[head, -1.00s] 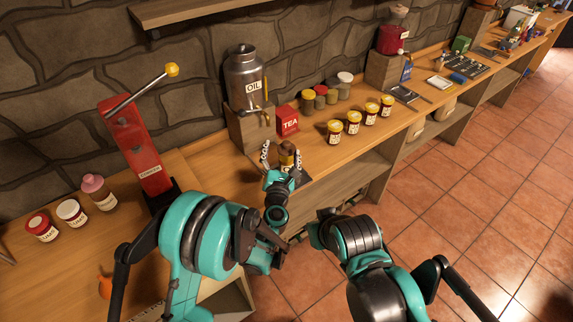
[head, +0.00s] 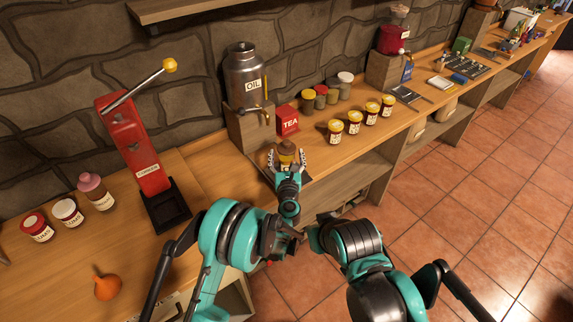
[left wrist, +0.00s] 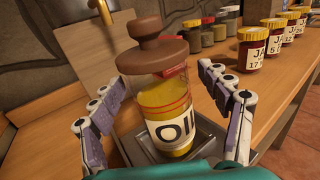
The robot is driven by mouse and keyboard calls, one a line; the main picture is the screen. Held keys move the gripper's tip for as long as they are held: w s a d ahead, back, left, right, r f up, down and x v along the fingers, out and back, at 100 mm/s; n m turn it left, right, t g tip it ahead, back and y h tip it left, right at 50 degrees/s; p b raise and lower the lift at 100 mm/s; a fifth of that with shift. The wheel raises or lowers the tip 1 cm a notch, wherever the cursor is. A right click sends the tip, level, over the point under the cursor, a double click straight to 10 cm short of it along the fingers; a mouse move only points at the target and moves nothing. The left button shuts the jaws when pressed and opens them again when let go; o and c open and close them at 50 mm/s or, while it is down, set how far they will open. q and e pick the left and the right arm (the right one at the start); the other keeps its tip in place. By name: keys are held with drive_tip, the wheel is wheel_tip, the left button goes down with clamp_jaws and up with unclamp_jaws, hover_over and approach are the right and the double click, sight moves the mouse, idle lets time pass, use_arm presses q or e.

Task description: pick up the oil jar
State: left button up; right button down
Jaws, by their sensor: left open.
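The oil jar (left wrist: 165,101) is a glass jar with yellow contents, a white label and a brown knobbed lid. It stands upright in a dark square tray (left wrist: 207,150). In the head view the jar (head: 286,150) is on the counter just in front of the red tea box. My left gripper (head: 287,160) is open, with one finger on each side of the jar. In the left wrist view the fingers (left wrist: 170,100) show gaps to the glass on both sides. The jar's lowest part is partly hidden. My right gripper is not discernible; only my right arm shows.
A steel oil can (head: 245,75) with a tap stands on a wooden block behind left. The red tea box (head: 287,120) is close behind the jar. Several yellow-lidded jars (head: 354,122) line the counter to the right. A red lever press (head: 138,150) stands to the left.

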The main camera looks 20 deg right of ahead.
use_arm(q)
clamp_jaws()
drive_tip(key=shift+r, duration=0.1)
